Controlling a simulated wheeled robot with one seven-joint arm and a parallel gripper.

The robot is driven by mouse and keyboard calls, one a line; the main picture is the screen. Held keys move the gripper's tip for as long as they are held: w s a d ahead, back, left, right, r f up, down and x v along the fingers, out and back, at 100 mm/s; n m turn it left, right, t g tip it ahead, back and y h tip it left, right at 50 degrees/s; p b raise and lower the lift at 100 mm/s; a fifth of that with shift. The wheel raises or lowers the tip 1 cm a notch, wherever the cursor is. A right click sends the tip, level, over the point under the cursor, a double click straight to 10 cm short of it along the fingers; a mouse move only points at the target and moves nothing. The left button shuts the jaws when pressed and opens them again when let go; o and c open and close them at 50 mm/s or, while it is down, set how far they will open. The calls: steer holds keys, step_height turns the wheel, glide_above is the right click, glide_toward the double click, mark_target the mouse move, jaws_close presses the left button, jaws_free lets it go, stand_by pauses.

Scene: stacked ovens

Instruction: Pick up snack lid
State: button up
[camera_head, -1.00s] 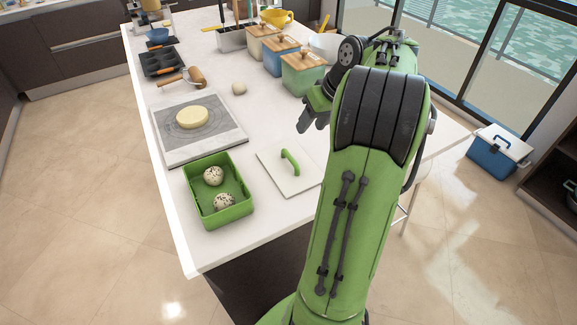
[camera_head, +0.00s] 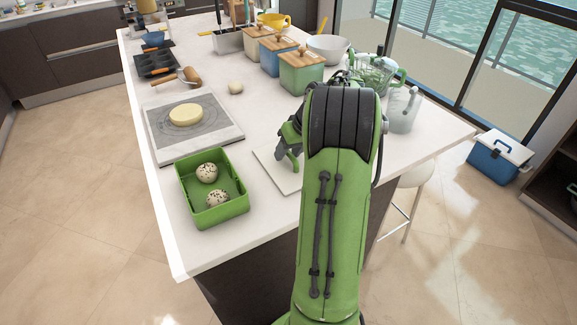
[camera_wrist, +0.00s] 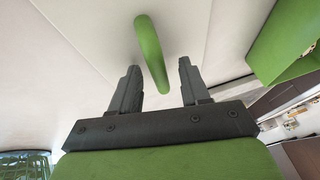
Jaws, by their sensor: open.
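The snack lid (camera_head: 267,161) is a flat white square with a green arched handle. It lies on the white counter, right of the green snack box, and my arm hides its right part in the head view. My gripper (camera_head: 288,146) is at the lid, close to the handle. In the wrist view my gripper (camera_wrist: 158,75) is open, and the green handle (camera_wrist: 151,52) shows between and beyond its two dark fingers. The fingers show a gap on each side of the handle. I cannot tell how far the fingertips are above the lid.
The green box (camera_head: 213,211) holds two speckled eggs. A grey board (camera_head: 193,133) with a round of dough lies behind it. Canisters (camera_head: 301,75), a blender jug (camera_head: 403,110) and a bowl (camera_head: 328,47) stand at the back right. The counter's front left is clear.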

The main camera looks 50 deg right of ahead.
steer(key=shift+s+r, duration=0.1)
steer(key=shift+r, duration=0.05)
steer(key=shift+c, duration=0.7)
jaws_close()
